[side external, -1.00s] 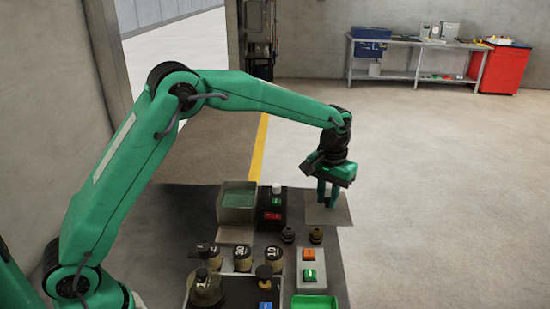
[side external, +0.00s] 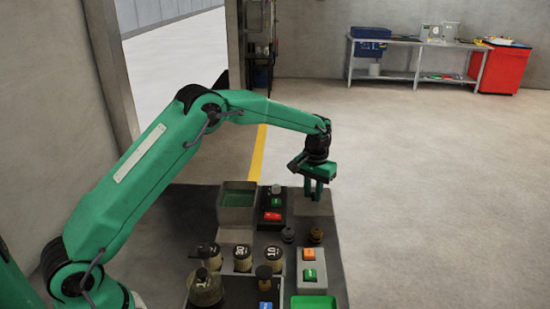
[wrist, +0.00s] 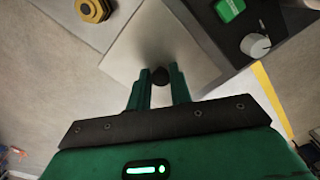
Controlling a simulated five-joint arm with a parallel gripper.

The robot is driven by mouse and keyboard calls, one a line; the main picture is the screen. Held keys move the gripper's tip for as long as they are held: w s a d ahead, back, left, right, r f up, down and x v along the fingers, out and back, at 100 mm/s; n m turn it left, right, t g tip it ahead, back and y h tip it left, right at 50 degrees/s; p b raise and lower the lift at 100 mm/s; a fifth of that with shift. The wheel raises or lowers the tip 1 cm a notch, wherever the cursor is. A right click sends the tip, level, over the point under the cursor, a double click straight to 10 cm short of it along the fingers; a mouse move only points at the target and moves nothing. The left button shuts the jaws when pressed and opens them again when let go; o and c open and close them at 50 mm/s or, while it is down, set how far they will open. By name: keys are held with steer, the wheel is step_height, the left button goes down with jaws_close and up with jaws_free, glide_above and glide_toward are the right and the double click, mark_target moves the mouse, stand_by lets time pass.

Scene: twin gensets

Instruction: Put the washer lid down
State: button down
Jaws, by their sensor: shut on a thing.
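The washer lid is a flat grey square plate (side external: 314,208) with a black knob (wrist: 160,76). My gripper (side external: 313,197) is above the middle of the plate, with its fingers pointing down. In the wrist view, my gripper (wrist: 160,88) is shut on the knob, and the plate spreads out beyond the fingers. The lid is at the far right corner of the bench; I cannot tell whether it touches the top. The washer (side external: 237,214) is an open grey box with green inside, left of the lid.
A dark panel with a green button (wrist: 228,9) and a grey knob (wrist: 255,46) is beside the lid. Brass fittings (side external: 288,235) and an orange-and-green button box (side external: 313,268) are nearer. Several labelled jars (side external: 243,259) stand front left. Open floor lies right.

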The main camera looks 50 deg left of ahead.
mark_target(311, 200)
steer(key=shift+w+a+f, duration=0.25)
steer(key=shift+a, duration=0.15)
steer(key=shift+f, duration=2)
steer(key=shift+f, duration=0.1)
steer(key=c, duration=1.3)
jaws_free()
step_height(311, 200, up, 12)
steer(key=shift+f, duration=0.2)
steer(key=shift+r, duration=0.35)
